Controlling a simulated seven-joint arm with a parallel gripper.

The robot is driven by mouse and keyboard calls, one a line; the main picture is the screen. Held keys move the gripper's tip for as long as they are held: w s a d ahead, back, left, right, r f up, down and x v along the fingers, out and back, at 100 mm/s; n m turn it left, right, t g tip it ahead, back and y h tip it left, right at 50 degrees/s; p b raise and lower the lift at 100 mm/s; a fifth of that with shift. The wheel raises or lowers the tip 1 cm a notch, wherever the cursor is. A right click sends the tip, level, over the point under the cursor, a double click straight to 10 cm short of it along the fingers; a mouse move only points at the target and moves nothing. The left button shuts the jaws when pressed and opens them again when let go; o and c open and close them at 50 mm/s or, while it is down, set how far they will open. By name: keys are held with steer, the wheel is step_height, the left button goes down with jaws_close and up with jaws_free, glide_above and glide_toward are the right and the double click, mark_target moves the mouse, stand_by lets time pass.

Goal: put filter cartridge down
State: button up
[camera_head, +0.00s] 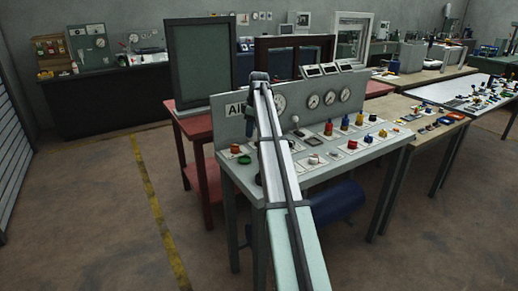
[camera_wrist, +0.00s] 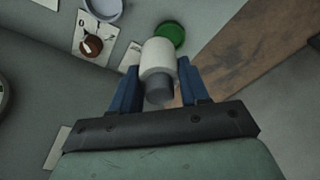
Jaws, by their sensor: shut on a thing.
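The filter cartridge (camera_wrist: 158,56) is a pale cylinder with a narrower grey end, seen in the wrist view. My gripper (camera_wrist: 158,67) is shut on it, with a blue finger on each side. The cartridge appears above the light grey bench top (camera_head: 327,182), near its edge; I cannot tell the height. A green round piece (camera_wrist: 171,34) lies just beyond the cartridge, and it also shows in the head view (camera_head: 244,160). In the head view my arm hides the cartridge and most of the gripper.
A reddish knob on a white plate (camera_wrist: 92,46) is left of the cartridge in the wrist view. In the head view, gauges (camera_head: 313,101) stand on the bench's back panel. Several coloured knobs and bottles (camera_head: 345,123) occupy its right side. Brown floor lies past the edge.

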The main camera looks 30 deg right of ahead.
steer(key=shift+w+d, duration=0.6)
steer(key=shift+d, duration=3.85)
steer(key=shift+f, duration=4.8)
steer(key=o, duration=1.1)
steer(key=shift+f, duration=0.1)
steer(key=shift+c, duration=0.2)
steer(key=r, duration=0.4)
steer(key=d+r, duration=0.1)
steer(key=r, duration=0.3)
steer(key=s+r, duration=0.1)
steer(key=r, duration=0.3)
steer(key=shift+s+d+r, duration=0.1)
steer(key=shift+d, duration=0.05)
